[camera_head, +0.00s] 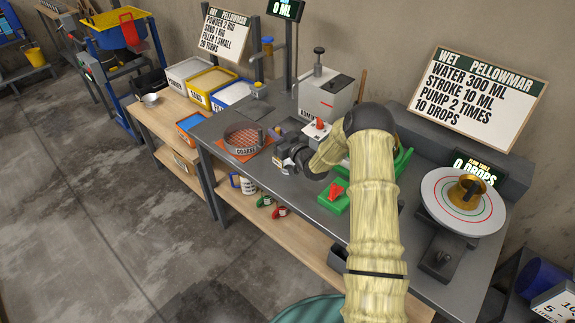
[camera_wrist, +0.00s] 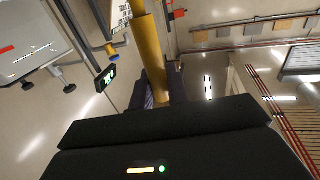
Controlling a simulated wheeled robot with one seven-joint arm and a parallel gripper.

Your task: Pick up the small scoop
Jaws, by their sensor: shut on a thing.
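My gripper (camera_head: 284,160) is over the grey bench, just right of the round sieve (camera_head: 243,138). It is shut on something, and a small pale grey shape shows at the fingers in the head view. I cannot tell which thing is the small scoop. A small green item (camera_head: 264,201) and a small red item (camera_head: 282,212) lie on the lower wooden shelf, below the bench edge.
A green holder with a red piece (camera_head: 336,195) stands near the bench's front edge, close to my arm.

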